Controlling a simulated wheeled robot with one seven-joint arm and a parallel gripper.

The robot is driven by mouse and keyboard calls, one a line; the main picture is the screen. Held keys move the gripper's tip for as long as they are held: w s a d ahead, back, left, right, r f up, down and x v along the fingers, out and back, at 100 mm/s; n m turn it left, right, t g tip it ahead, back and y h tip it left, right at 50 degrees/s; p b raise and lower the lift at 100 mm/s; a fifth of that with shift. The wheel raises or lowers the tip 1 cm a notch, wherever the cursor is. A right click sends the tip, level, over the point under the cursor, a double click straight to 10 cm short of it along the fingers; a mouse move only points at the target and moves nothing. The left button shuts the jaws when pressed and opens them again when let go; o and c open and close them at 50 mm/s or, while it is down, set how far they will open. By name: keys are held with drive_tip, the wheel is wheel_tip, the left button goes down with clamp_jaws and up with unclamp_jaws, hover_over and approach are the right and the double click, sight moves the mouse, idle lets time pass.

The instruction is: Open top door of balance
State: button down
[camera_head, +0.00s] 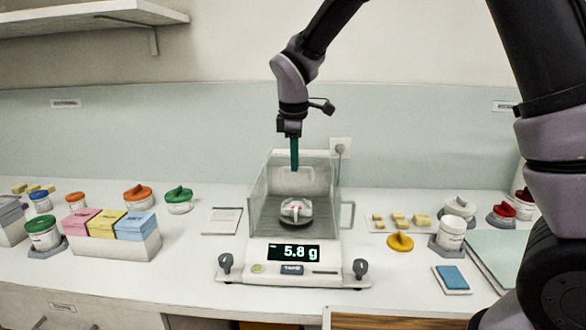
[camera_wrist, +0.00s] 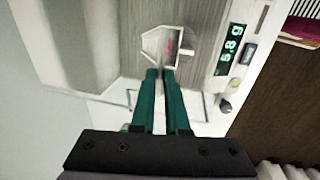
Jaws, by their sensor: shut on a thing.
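The balance (camera_head: 275,279) stands on the bench with a clear-walled chamber, and its display reads 5.8 g. A white dish (camera_head: 296,211) with something red inside sits on the pan; it also shows in the wrist view (camera_wrist: 155,45). The top door is transparent and its edges are hard to make out. My gripper (camera_head: 294,168) points down at the top of the chamber, toward its rear. Its green fingers (camera_wrist: 160,72) are close together, shut on the top door's small handle. The fingertips mostly hide the handle.
A side handle (camera_head: 347,215) sticks out right of the chamber. Lidded jars stand on both sides. A yellow lid (camera_head: 400,242) lies to the right. A wall shelf (camera_head: 85,17) is at upper left.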

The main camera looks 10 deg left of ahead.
drive_tip(key=w, duration=1.1)
drive_tip(key=shift+a, duration=0.3)
drive_tip(key=c, duration=0.9)
unclamp_jaws()
drive_tip(key=shift+s, duration=0.1)
drive_tip(key=shift+r, duration=0.15)
drive_tip(key=r, duration=0.3)
drive_tip(key=s+r, duration=0.1)
drive_tip(key=r, duration=0.3)
drive_tip(key=s+r, duration=0.1)
drive_tip(key=r, duration=0.2)
drive_tip(key=shift+r, duration=0.15)
